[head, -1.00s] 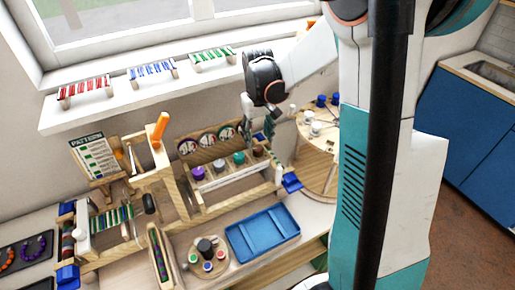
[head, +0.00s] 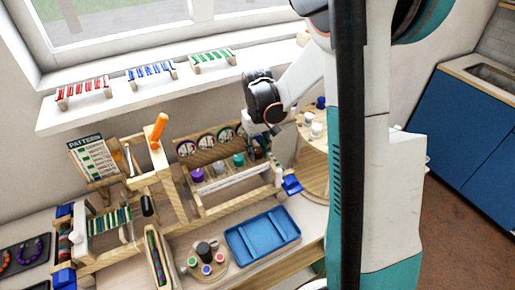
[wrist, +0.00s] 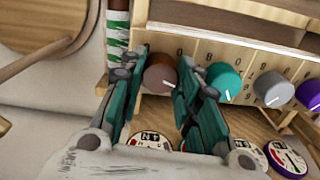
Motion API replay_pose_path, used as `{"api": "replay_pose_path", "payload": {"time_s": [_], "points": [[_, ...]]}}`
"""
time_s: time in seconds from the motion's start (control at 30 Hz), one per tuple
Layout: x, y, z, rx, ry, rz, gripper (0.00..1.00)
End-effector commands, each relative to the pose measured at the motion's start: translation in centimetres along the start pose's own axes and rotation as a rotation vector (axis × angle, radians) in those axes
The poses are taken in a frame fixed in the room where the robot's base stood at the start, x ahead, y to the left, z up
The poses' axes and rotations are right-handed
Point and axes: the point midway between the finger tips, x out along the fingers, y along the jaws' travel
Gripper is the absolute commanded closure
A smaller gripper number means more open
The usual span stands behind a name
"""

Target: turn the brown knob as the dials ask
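The brown knob (wrist: 160,74) shows in the wrist view on the front of the wooden knob panel (wrist: 205,50), at the end of the row next to the teal knob (wrist: 224,80). A white pointer mark shows on its lower right edge. My gripper (wrist: 165,62) has one finger on each side of the brown knob, with the fingertips close to its sides; I see no clear grip on it. In the head view my gripper (head: 262,140) hides the brown knob. Round dials (head: 206,141) stand on a board behind the knobs, and the rightmost is partly hidden.
A grey knob (wrist: 271,88) and a purple knob (wrist: 309,94) continue the row. A blue tray (head: 262,236) lies in front of the panel. A pattern card (head: 92,158) stands at the left. A round wooden stand (head: 312,170) is close on the right.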

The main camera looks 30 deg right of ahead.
Motion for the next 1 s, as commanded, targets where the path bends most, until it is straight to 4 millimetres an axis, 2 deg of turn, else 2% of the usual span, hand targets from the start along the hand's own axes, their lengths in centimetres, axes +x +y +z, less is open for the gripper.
{"api": "replay_pose_path", "payload": {"time_s": [0.37,1.0], "points": [[0.06,0.0,0.03,0.063,0.0,0.0,0.94],[0.06,0.04,0.05,0.495,-0.001,0.0,0.94]]}}
